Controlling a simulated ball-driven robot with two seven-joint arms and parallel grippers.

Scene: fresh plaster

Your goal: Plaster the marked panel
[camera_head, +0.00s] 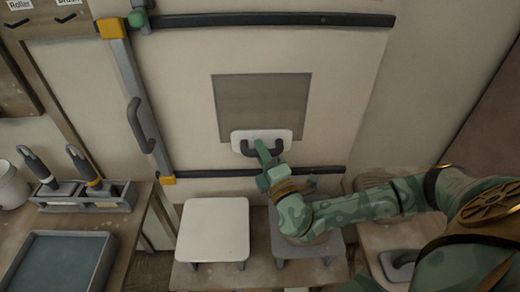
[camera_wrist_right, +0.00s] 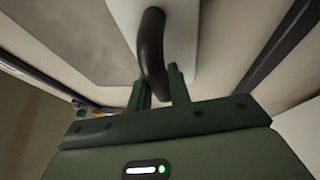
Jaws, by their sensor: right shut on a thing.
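The marked panel (camera_head: 262,100) is a grey-brown square on the pale wall. A white float (camera_head: 283,133) with a dark curved handle (camera_head: 247,149) lies over the panel's lower edge, its plate facing the wall; I cannot tell whether it touches. My right gripper (camera_head: 265,154) is shut on the handle from below. The right wrist view shows the handle (camera_wrist_right: 151,45) between the two fingers (camera_wrist_right: 160,88), the white plate (camera_wrist_right: 182,42) behind it and the grey panel (camera_wrist_right: 60,35) to the left. My left gripper is not in view.
Dark rails (camera_head: 260,19) run above and below the panel, with a grey upright bar (camera_head: 132,95) at left. A white stool (camera_head: 213,226) and a grey one (camera_head: 293,262) stand below. At left are a blue-grey tray (camera_head: 56,268) and a rack (camera_head: 85,201) with two dark-handled tools.

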